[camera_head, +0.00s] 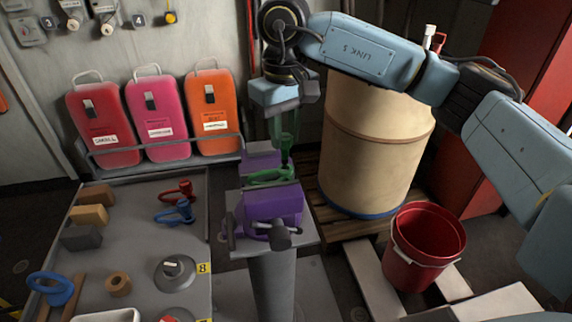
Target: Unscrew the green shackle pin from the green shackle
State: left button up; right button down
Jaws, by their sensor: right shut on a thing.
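The green shackle (267,178) sits at the jaws of a purple vise (272,205) on a grey pedestal. The green shackle pin (286,145) stands upright above the shackle. My right gripper (285,135) points straight down over the vise and is shut on the pin's upper end. I cannot tell from here how far the pin's lower end is inside the shackle. My left gripper is out of view.
A grey table (140,250) at left holds red (178,190) and blue (175,213) shackles, blocks and other parts. Three canisters (150,115) stand in a rack behind. A tan drum (375,145) and red bucket (428,240) are at right.

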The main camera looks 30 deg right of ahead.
aim_at(285, 137)
jog(key=shift+r, duration=0.15)
jog(key=shift+r+p, duration=1.6)
jog(key=shift+r, duration=0.8)
